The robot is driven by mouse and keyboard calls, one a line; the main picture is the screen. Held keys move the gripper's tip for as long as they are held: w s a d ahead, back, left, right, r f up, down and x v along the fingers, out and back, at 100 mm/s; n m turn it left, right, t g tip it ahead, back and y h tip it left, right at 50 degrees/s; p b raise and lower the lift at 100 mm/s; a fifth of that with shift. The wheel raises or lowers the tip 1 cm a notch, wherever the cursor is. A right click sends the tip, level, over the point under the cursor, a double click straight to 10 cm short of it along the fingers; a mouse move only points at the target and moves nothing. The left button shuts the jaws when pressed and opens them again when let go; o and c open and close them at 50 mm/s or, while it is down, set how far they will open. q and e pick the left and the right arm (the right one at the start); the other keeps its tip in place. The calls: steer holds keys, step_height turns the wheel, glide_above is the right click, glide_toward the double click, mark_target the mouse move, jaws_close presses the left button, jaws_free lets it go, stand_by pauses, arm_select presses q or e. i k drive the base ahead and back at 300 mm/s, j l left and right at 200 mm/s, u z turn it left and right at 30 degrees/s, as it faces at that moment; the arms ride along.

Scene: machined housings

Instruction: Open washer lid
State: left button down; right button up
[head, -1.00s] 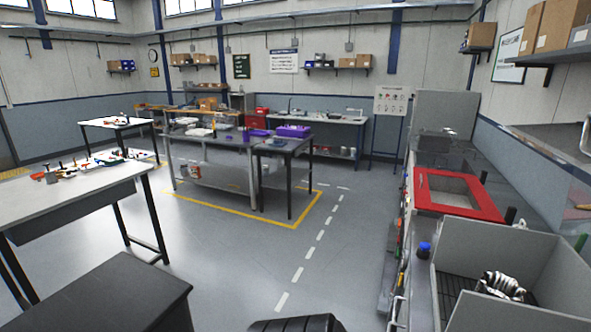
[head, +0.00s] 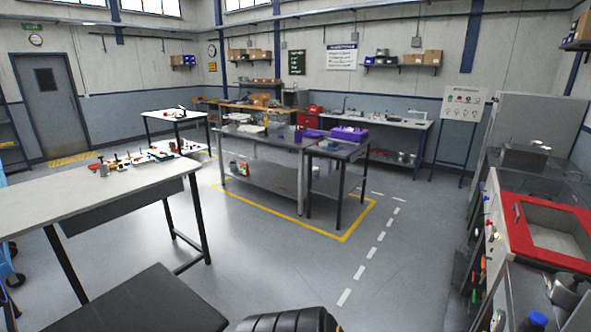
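No part in view is plainly marked as the washer. The red lid lies flat and looks closed. Behind it, a tall grey panel (head: 540,125) stands upright beside a dark grey box (head: 524,160); I cannot tell if this panel is a lid. Neither of my grippers shows in the head view. A black ribbed shape at the bottom middle is cut off and cannot be made out.
A white-topped table (head: 100,200) with small colored parts stands at left. A dark-topped box (head: 140,300) is in the near left foreground. Grey workbenches (head: 275,150) with purple bins stand mid-room inside a yellow floor line. The floor (head: 290,260) between them and the right-hand units is clear.

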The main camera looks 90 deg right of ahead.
mark_target(520, 239)
steer(key=k+l+z, duration=0.1)
steer(key=l+z, duration=0.25)
steer(key=l, duration=0.95)
steer(key=i+l+z, duration=0.1)
steer(key=l+z, duration=0.2)
steer(key=l, duration=1)
steer(key=l+z, duration=0.35)
steer(key=i+l+z, duration=0.1)
steer(key=l+z, duration=0.25)
steer(key=i+l+z, duration=0.1)
steer(key=l+z, duration=0.4)
steer(key=z, duration=0.4)
steer(key=l+z, duration=0.1)
steer(key=z, duration=0.4)
steer(key=i+z, duration=0.1)
steer(key=z, duration=0.4)
steer(key=i+l+z, duration=0.1)
steer(key=z, duration=0.85)
steer(key=i, duration=0.05)
